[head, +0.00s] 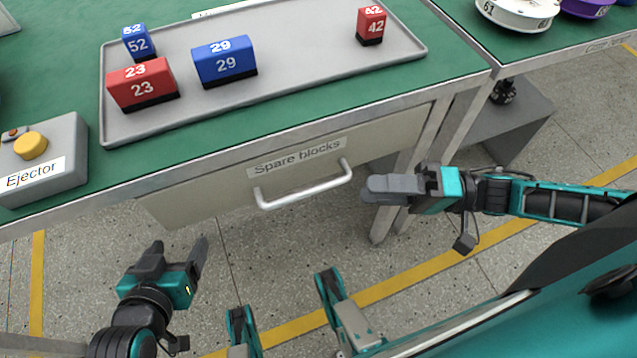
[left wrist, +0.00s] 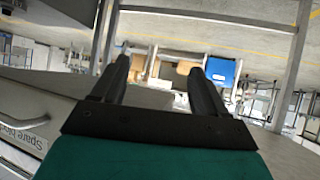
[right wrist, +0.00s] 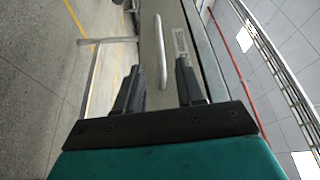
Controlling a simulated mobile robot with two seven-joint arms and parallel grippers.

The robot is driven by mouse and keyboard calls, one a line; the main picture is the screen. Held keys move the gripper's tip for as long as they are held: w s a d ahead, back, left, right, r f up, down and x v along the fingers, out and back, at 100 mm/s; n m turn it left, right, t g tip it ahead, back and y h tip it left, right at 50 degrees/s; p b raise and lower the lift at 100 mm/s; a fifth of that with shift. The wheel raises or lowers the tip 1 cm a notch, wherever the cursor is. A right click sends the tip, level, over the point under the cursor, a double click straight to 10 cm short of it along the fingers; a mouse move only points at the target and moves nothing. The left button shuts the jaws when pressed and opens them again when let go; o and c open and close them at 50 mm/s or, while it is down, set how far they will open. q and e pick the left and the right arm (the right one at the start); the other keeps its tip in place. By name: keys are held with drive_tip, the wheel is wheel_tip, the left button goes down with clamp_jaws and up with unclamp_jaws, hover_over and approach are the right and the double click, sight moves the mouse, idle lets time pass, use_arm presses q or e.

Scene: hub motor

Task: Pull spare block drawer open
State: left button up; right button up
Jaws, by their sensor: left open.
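The spare block drawer (head: 215,190) has a beige front labelled "Spare blocks", set under the green-topped bench edge, and looks shut. Its pale bar handle (head: 305,192) is fixed below the label. My right gripper (head: 368,188) is open and empty, just right of the handle and apart from it. In the right wrist view the handle (right wrist: 158,38) lies ahead, roughly in line with the gap between the fingers (right wrist: 158,75). My left gripper (head: 182,245) is open and empty, low and left of the drawer. The left wrist view shows the handle (left wrist: 25,122) at its left edge.
A grey tray (head: 300,80) on the bench holds red and blue numbered blocks. The Ejector box (head: 65,165) stands at the left. A bench leg (head: 385,222) stands just behind my right gripper. The floor in front of the drawer is clear.

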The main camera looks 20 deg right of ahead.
sight(319, 186)
drive_tip(key=b+x, duration=0.1)
drive_tip(key=x, duration=0.8)
drive_tip(key=shift+w+a+b, duration=0.15)
drive_tip(key=shift+a+b, duration=0.15)
drive_tip(key=shift+a, duration=0.05)
drive_tip(key=shift+c, duration=0.2)
clamp_jaws()
